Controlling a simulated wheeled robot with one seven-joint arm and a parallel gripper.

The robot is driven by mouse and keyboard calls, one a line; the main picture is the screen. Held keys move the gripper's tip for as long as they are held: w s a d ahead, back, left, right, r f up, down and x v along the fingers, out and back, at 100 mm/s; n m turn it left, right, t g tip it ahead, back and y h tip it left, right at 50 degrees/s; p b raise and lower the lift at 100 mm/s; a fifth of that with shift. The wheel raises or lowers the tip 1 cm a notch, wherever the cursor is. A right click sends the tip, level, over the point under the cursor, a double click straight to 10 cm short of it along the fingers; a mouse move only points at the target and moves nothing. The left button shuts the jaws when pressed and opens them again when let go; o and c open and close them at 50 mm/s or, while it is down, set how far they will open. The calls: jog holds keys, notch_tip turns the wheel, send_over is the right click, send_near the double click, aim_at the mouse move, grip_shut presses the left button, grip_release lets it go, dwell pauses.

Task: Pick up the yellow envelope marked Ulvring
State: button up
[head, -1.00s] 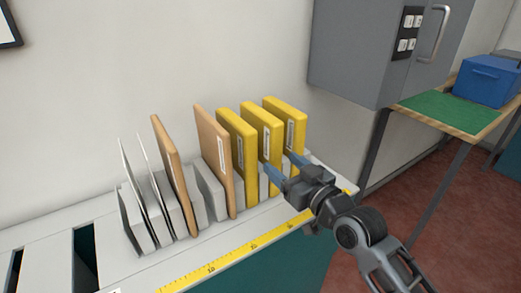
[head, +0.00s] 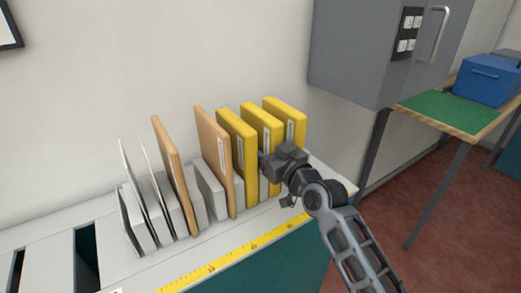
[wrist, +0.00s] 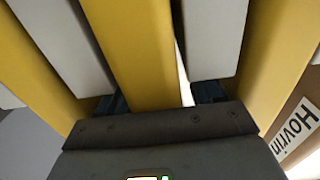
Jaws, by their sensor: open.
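Three yellow envelopes stand on edge in the rack: a left one (head: 236,143), a middle one (head: 261,123) and a right one (head: 284,115). Their white labels are too small to read in the head view, so I cannot tell which says Ulvring. My gripper (head: 264,163) is at the front of the middle one. In the wrist view my gripper (wrist: 160,97) is open, with one dark finger on each side of the middle yellow envelope (wrist: 132,45). Pale dividers flank that envelope. The fingertips are mostly hidden among the dividers.
A brown envelope (head: 214,160) stands left of the yellow ones; its label begins "Hovrin" in the wrist view (wrist: 297,128). Another brown envelope (head: 170,175) and thin white ones stand farther left. A yellow ruler strip (head: 235,258) runs along the counter's front. A grey cabinet (head: 360,55) hangs at right.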

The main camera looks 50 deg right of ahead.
jog(key=shift+c, duration=0.3)
jog(key=c, duration=1)
jog(key=shift+c, duration=0.6)
jog(key=shift+r, duration=0.1)
